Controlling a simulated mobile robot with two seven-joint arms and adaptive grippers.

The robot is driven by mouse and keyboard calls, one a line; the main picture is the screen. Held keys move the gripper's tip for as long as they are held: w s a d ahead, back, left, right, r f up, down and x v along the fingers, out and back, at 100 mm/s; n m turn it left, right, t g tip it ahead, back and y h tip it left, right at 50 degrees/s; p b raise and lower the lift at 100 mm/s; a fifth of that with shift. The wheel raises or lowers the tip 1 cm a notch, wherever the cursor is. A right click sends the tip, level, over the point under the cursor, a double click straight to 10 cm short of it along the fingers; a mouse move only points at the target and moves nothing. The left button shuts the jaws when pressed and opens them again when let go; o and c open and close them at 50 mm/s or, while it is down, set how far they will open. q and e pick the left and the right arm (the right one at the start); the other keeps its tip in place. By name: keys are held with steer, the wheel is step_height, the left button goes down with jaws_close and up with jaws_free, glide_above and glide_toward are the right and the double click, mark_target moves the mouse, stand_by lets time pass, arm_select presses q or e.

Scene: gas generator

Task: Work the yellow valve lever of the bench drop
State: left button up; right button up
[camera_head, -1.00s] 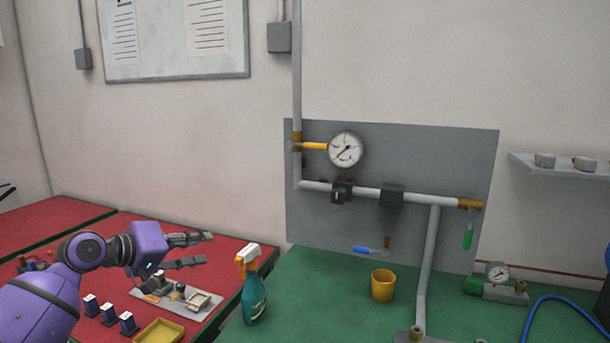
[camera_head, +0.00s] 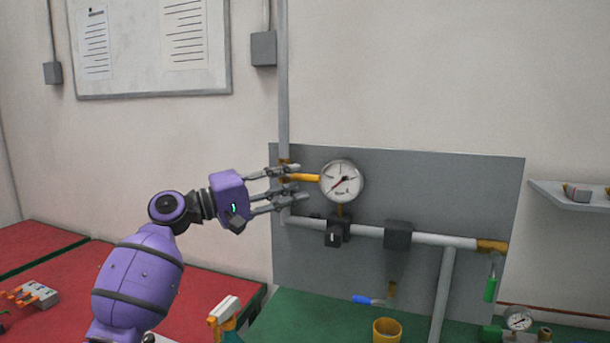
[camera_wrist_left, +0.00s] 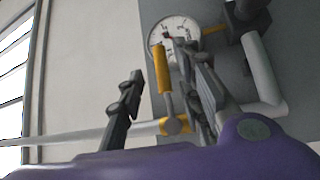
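The yellow valve lever (camera_head: 303,178) sticks out sideways to the right from the vertical grey pipe, just left of the round gauge (camera_head: 342,181). In the left wrist view the yellow lever (camera_wrist_left: 162,70) lies between the spread fingers, nearer the right-hand finger. My left gripper (camera_head: 290,187) is open around the lever, with fingers above and below it in the head view. I cannot tell whether a finger touches it. My right gripper is in neither view.
A grey backboard (camera_head: 450,190) carries the pipes. A blue-handled valve (camera_head: 366,300) and a green-handled one (camera_head: 491,283) hang lower. A spray bottle (camera_head: 224,315) and yellow cup (camera_head: 387,330) stand below. A shelf (camera_head: 570,195) juts out at right.

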mark_target(300, 179)
arm_select(q)
steer(key=x, duration=0.3)
steer(key=shift+w+d, duration=0.25)
steer(key=shift+w, duration=0.05)
steer(key=shift+w+d, duration=0.1)
steer(key=shift+d, duration=0.1)
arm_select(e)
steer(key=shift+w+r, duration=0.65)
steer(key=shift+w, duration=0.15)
arm_select(q)
jaws_close()
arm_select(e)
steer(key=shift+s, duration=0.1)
